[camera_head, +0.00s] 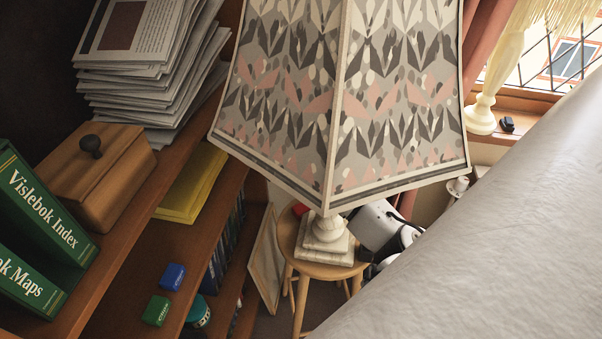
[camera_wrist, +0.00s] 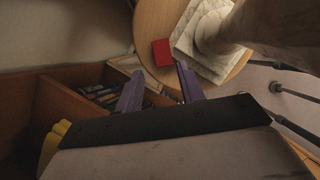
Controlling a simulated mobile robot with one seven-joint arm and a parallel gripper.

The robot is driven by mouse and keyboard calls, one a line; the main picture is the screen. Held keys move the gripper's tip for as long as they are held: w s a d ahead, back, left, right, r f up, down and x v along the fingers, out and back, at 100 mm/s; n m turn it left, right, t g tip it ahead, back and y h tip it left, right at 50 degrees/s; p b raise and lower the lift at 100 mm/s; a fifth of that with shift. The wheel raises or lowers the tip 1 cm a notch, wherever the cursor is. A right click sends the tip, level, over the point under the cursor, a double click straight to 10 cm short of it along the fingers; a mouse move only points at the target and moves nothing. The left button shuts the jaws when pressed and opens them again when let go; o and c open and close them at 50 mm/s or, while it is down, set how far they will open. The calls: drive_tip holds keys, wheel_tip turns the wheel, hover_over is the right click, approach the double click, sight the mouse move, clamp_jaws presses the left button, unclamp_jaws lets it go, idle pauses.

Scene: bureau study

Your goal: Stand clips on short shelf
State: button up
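A small red box (camera_wrist: 162,52), likely one of the clip boxes, lies on the round wooden stool (camera_wrist: 150,22) by the lamp's stone base (camera_wrist: 205,62). In the head view only a sliver of the red box (camera_head: 299,209) shows below the lampshade. A blue box (camera_head: 173,276) and a green box (camera_head: 156,310) are on a lower wooden shelf (camera_head: 180,240). My gripper (camera_wrist: 160,84) has its two purple fingers spread, with nothing between them. The fingers point toward the stool, short of the red box. In the head view my gripper's white and black body (camera_head: 378,228) is beside the lamp base; its fingers are hidden.
The large patterned lampshade (camera_head: 335,100) hides much of the stool's top. The upper shelf holds a wooden box (camera_head: 98,170), a paper stack (camera_head: 155,60) and green books (camera_head: 40,220). A yellow item (camera_head: 192,183) lies below. A flat panel (camera_head: 266,262) leans beside the stool.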

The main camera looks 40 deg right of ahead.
drive_tip(key=b+x, duration=0.2)
drive_tip(key=x, duration=0.7)
drive_tip(key=shift+a, duration=0.15)
drive_tip(key=shift+b+x, duration=0.4)
drive_tip(key=shift+x, duration=1.9)
drive_tip(key=c, duration=0.7)
wheel_tip(320, 180, up, 10)
drive_tip(key=p, duration=0.8)
drive_tip(key=b, duration=0.5)
hover_over(308, 204)
wheel_tip(308, 204, down, 5)
drive_tip(key=shift+a+r, duration=0.15)
drive_tip(key=shift+r, duration=0.15)
